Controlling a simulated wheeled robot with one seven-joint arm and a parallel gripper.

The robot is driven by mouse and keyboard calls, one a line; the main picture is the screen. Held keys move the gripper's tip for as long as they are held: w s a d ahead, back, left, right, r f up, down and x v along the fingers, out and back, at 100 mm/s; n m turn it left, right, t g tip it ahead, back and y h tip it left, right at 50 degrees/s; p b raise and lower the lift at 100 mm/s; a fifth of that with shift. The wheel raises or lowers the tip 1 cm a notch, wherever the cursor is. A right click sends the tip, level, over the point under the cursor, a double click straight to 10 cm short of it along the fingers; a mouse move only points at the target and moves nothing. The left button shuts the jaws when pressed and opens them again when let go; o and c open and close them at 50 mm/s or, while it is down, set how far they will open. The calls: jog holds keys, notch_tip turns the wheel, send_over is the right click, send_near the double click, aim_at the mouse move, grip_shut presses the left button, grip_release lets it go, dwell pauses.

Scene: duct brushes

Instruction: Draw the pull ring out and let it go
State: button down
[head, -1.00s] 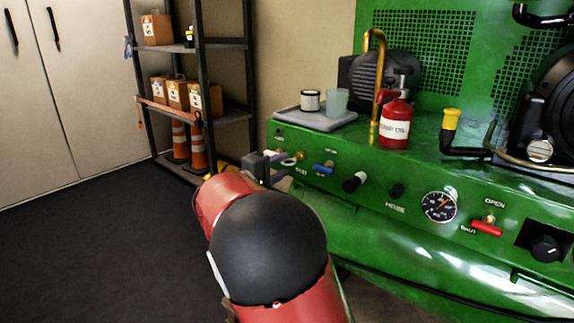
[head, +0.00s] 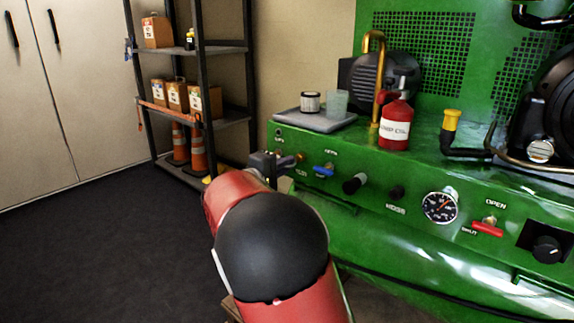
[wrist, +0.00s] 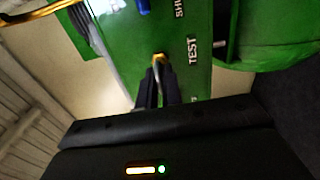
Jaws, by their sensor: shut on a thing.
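The pull ring's brass fitting (wrist: 159,58) shows between my fingertips in the wrist view, beside the "TEST" label on the green panel. In the head view the brass stem (head: 300,157) stands out at the left end of the panel. My gripper (head: 288,162) is at that fitting, shut on the pull ring; its dark fingers also show in the wrist view (wrist: 157,72). The fingers hide most of the ring, so I cannot tell how far out it is drawn.
A blue-handled valve (head: 323,171) sits just right of the ring. A black knob (head: 354,184), a gauge (head: 439,207) and a red lever (head: 487,229) follow along the panel. A grey tray (head: 314,121) and red oil can (head: 396,122) stand on top. Floor at left is clear.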

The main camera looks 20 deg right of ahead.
jog(key=shift+s+a, duration=0.3)
jog(key=shift+a, duration=0.1)
dwell(1.5)
jog(key=c, duration=1)
grip_release()
jog(key=b+v, duration=0.2)
jog(key=v, duration=0.5)
